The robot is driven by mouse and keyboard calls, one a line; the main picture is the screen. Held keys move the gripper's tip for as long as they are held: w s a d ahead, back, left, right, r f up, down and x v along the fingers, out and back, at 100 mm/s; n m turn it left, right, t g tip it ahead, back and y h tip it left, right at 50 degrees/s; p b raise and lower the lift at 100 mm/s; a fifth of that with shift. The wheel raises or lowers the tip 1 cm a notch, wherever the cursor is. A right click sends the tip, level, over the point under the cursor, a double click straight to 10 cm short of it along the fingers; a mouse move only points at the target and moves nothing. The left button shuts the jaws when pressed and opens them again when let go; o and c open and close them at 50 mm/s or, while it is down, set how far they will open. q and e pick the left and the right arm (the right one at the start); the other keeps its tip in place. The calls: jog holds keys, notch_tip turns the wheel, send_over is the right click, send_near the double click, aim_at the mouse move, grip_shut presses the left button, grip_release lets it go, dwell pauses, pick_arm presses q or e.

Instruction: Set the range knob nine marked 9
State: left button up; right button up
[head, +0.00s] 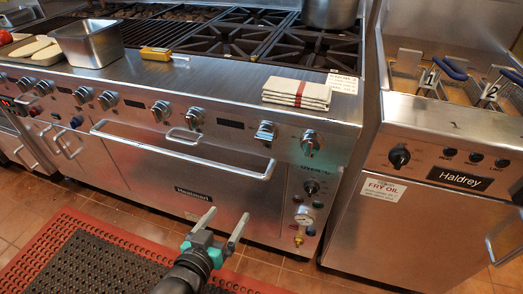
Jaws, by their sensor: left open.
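The range has a row of metal knobs along its front panel. The rightmost large knob (310,143) sits at the panel's right end, with another knob (265,132) to its left. The knob numbers are too small to read, so I cannot tell which one is marked 9. A smaller dark oven knob (312,187) is below the rightmost one. My left gripper (223,220) is open and empty, in front of the oven door and lower in the picture than the knob row. It appears apart from every knob. My right gripper is not in view.
An oven door handle (185,150) runs across below the knobs. A folded striped towel (297,92) and a steel pan (90,43) lie on the front ledge. A fryer (425,160) stands at right. A red-edged mat (45,240) covers the floor at left.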

aim_at(262, 140)
pick_arm(q)
notch_tip(262, 140, up, 12)
jog(key=d+t+h+b, duration=0.2)
jog(key=t, duration=0.1)
jog(key=b+x, duration=0.1)
jog(key=x, duration=0.3)
jog(key=b+x, duration=0.2)
jog(key=x, duration=0.3)
jog(key=b+x, duration=0.2)
jog(key=x, duration=0.2)
jog(key=shift+d+f, duration=0.15)
jog(key=shift+d, duration=0.25)
jog(key=shift+x, duration=0.8)
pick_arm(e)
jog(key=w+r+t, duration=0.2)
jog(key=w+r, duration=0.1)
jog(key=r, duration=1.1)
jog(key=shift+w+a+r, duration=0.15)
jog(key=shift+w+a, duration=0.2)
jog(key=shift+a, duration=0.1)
pick_arm(q)
jog(key=c, duration=1.3)
